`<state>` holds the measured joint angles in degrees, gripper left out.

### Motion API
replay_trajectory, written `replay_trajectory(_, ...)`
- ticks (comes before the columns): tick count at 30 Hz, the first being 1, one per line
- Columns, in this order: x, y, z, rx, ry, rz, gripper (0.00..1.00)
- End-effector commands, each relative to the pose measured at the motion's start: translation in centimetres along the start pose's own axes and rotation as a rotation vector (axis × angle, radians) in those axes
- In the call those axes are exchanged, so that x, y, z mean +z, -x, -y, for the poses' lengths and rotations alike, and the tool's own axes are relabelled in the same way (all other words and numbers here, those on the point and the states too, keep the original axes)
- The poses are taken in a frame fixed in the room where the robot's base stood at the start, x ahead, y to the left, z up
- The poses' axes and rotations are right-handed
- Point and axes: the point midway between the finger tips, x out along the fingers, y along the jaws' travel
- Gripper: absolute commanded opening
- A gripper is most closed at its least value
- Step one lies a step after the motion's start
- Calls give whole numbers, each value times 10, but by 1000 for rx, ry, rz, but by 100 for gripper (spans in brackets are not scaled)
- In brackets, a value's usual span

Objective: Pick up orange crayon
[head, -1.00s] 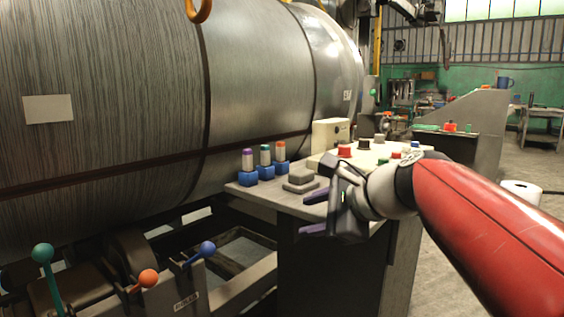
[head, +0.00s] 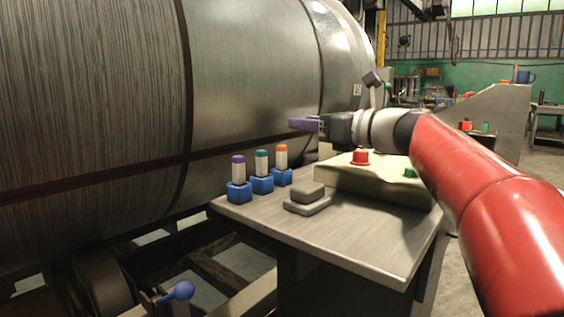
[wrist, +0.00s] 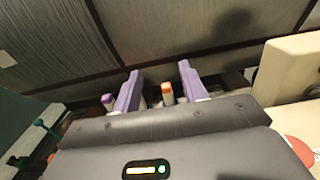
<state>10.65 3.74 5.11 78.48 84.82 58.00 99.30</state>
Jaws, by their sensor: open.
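The orange crayon (head: 281,157) has a white body and an orange top. It stands upright in a blue holder (head: 281,177), the rightmost of three on the left back edge of the console table. My gripper (head: 305,125) is open and empty, above the crayon's level and a little to its right in the head view. In the wrist view the orange crayon (wrist: 168,93) shows between the two purple fingers (wrist: 157,88), beyond them. The teal crayon (head: 262,162) and purple crayon (head: 238,168) stand in blue holders to its left.
A grey stepped block (head: 308,197) sits just right of the holders. A beige panel with a red button (head: 360,157) and green button lies under my arm. A large metal cylinder (head: 250,80) rises close behind the crayons. The table front (head: 350,240) is bare.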

Motion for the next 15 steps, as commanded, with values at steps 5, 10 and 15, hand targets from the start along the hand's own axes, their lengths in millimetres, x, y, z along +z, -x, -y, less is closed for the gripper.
replay_trajectory(5, -40, 0, 0, -1, -3, -2, 43)
replay_trajectory(10, -71, 0, 0, -1, -1, -1, 43)
replay_trajectory(15, -73, -11, 0, 1, 3, -1, 43)
